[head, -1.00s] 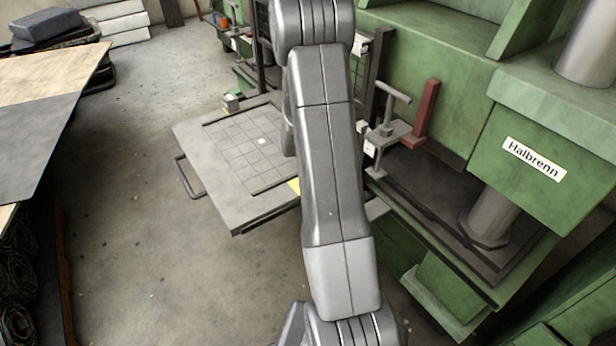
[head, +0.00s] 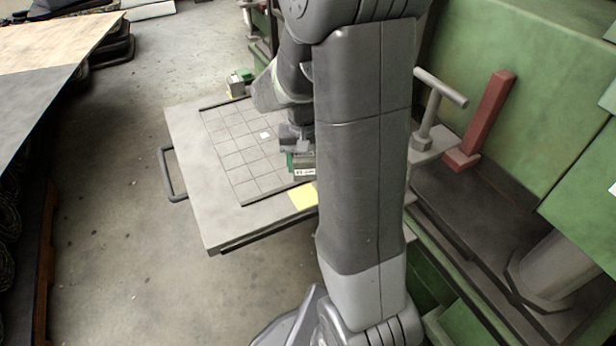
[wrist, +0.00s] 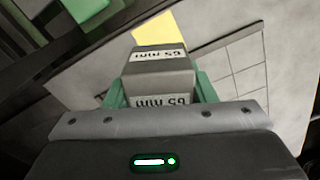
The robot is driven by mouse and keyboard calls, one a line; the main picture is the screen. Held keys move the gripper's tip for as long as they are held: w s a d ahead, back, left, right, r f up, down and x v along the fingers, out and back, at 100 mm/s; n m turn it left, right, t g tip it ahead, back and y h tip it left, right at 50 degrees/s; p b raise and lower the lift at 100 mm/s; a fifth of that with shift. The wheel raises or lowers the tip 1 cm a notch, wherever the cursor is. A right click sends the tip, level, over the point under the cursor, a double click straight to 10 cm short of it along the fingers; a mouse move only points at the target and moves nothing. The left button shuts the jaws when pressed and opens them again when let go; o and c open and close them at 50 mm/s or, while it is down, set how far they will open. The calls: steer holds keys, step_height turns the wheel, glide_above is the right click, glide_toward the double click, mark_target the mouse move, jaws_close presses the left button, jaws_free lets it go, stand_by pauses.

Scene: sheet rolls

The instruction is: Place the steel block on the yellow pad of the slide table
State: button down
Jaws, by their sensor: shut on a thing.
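The steel block (wrist: 158,62), grey with "65 mm" labels, is held between the green jaws of my gripper (wrist: 160,92) in the wrist view. In the head view the block (head: 304,171) shows just left of my arm, above the slide table (head: 226,220); my arm hides part of it. The yellow pad (head: 303,196) lies on the table near its front right part, just below the block in the picture. It also shows in the wrist view (wrist: 162,33), beyond the block. I cannot tell the exact height of the block above the table.
The slide table has a marked grid and a black handle (head: 170,174) on its left. A small green-and-grey object (head: 240,83) stands at its back edge. A green press with a red post (head: 482,118) and a T-handle (head: 436,100) is on the right. Open floor lies left.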

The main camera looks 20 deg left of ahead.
mark_target(305, 197)
steer(key=shift+f+b, duration=1.25)
steer(key=shift+f, duration=3.05)
steer(key=shift+f, duration=0.25)
steer(key=c, duration=0.6)
jaws_free()
step_height(305, 197, up, 12)
steer(key=p, duration=0.3)
steer(key=shift+r+p, duration=0.2)
steer(key=shift+p, duration=0.1)
steer(key=shift+f, duration=0.1)
